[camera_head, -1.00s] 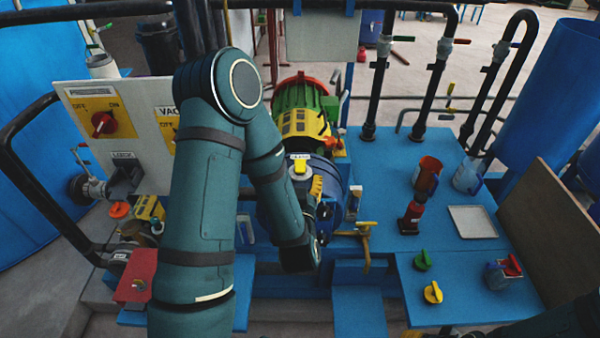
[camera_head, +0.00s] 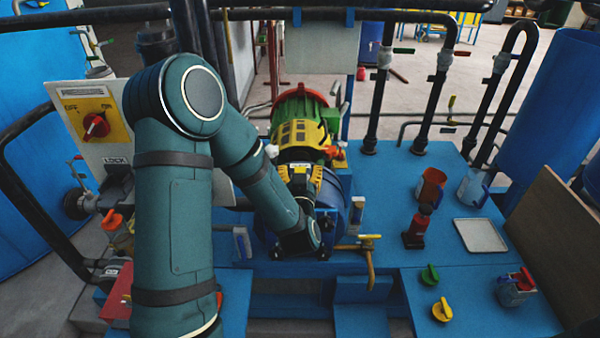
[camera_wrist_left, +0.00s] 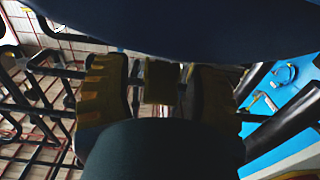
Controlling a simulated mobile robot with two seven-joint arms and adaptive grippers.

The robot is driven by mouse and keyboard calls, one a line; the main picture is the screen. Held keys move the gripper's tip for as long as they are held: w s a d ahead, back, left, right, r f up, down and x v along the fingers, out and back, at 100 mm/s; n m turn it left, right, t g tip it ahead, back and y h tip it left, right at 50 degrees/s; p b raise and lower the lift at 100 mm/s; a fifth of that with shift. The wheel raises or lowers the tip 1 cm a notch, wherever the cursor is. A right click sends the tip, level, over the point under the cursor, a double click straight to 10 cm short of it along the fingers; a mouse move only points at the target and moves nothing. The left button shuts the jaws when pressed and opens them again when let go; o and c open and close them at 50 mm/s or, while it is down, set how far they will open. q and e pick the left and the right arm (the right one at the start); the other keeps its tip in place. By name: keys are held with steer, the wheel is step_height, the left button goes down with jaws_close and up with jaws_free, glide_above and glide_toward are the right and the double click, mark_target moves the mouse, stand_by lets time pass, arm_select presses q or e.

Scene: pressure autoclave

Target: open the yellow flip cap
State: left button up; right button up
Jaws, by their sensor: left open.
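A small yellow cap with a pale label (camera_head: 300,168) is on the near side of the yellow-and-green machine body, above the round blue vessel; I take it for the flip cap. My left gripper (camera_head: 303,180) reaches it from the near side, its yellow-and-black fingers open and close around it. In the left wrist view the left gripper (camera_wrist_left: 160,95) shows its two fingers apart. A small dark yellowish piece (camera_wrist_left: 161,82) shows between them with gaps on both sides; contact cannot be told. My forearm hides part of the vessel. My right gripper is out of view.
A yellow-brown handle (camera_head: 362,244) stands just right of the blue vessel (camera_head: 335,205). A red bottle (camera_head: 416,228), an orange-red cup (camera_head: 431,186) and a metal tray (camera_head: 480,236) are on the blue table. Black pipes rise at the back.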

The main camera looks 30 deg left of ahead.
arm_select(q)
steer(key=shift+c, duration=0.4)
jaws_close()
